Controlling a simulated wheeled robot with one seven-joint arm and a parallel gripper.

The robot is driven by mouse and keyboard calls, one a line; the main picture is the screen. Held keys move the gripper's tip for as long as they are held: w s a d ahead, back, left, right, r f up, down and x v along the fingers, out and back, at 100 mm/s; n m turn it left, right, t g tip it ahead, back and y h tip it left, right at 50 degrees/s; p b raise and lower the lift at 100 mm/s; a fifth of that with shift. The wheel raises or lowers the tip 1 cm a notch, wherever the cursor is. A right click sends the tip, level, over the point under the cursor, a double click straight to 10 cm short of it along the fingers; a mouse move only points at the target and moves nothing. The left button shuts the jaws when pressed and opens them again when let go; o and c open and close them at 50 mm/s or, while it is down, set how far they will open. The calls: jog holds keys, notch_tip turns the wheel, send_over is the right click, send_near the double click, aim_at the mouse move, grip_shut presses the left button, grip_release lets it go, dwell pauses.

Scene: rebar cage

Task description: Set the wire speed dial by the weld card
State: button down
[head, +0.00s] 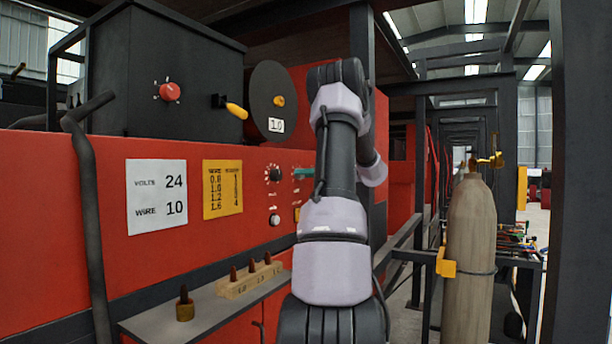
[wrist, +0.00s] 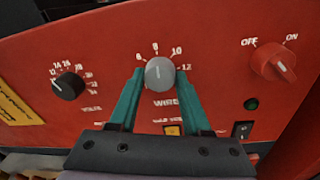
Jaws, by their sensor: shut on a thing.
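The white weld card (head: 157,197) on the red panel reads volts 24 and wire 10. The grey wire speed dial (wrist: 160,67) is in the wrist view, with 6, 8, 10 and 12 around its upper side. Its pointer mark is faint; it seems to point up near 8, but I cannot tell exactly. My gripper (wrist: 160,78) is shut on this dial, one teal finger on each side. In the head view my arm hides the dial; only a bit of teal finger shows.
The black volts dial (wrist: 68,86) is left of the wire dial. A yellow chart (head: 222,189) is beside the card. A shelf (head: 160,326) holds small tips; a gas cylinder (head: 468,260) stands right.

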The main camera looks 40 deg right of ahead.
jog(key=shift+f+m+y, duration=0.1)
jog(key=shift+m+y, duration=0.05)
jog(key=shift+m, duration=1.7)
jog(key=shift+f+m+y, duration=0.1)
jog(key=shift+m+y, duration=0.05)
jog(key=shift+m, duration=1.7)
jog(key=shift+c, duration=1.8)
grip_release()
jog(key=shift+r, duration=0.1)
jog(key=v, duration=1)
jog(key=shift+s+d+f, duration=0.2)
jog(key=shift+s+f, duration=0.05)
jog(key=shift+s, duration=0.1)
